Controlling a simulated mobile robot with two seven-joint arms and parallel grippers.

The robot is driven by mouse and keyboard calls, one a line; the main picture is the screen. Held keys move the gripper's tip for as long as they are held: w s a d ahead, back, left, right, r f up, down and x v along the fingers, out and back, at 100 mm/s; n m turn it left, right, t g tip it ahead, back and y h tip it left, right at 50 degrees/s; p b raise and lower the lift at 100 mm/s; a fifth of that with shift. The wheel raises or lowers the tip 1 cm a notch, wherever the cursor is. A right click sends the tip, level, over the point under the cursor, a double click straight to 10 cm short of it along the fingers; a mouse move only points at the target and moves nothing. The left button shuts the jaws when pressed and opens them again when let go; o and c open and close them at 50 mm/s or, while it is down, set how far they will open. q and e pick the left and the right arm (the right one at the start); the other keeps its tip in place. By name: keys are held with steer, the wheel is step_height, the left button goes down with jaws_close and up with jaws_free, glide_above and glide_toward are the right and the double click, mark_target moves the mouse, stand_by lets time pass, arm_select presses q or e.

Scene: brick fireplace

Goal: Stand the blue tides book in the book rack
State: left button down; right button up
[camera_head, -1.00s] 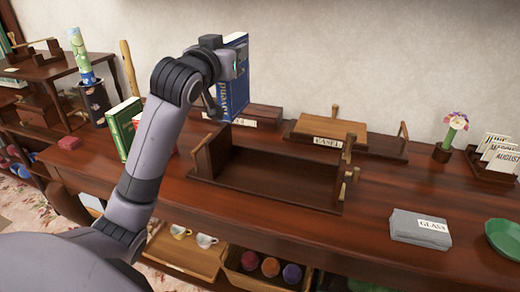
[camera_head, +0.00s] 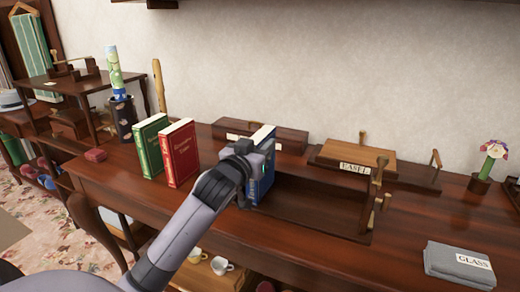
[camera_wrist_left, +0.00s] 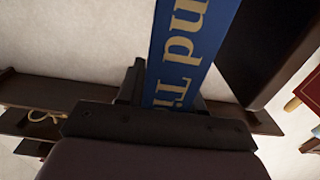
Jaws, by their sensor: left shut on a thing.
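The blue tides book (camera_head: 262,150) is upright in the head view, at the left end of the dark wooden book rack (camera_head: 320,208). My left gripper (camera_head: 258,172) is shut on the blue book from the front left. The book's lower part is partly hidden by the gripper, so I cannot tell whether it touches the rack's base. In the left wrist view the book's blue spine (camera_wrist_left: 185,50) with cream lettering rises from between the fingers. My right gripper is not in view.
A green book (camera_head: 150,147) and a red book (camera_head: 180,153) stand left of the rack. A wooden easel (camera_head: 358,158) lies behind it. A grey glass cloth (camera_head: 458,265) lies at the right. A vase with a flower (camera_head: 490,165) stands at the back right.

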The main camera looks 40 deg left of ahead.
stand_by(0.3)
arm_select(q)
steer(key=c, duration=0.7)
jaws_free()
steer(key=shift+f, duration=0.15)
steer(key=shift+r, duration=0.2)
steer(key=shift+s+d+f, duration=0.1)
steer(key=shift+s, duration=0.15)
steer(key=v, duration=1.1)
steer(key=shift+s, duration=0.25)
steer(key=shift+s, duration=0.1)
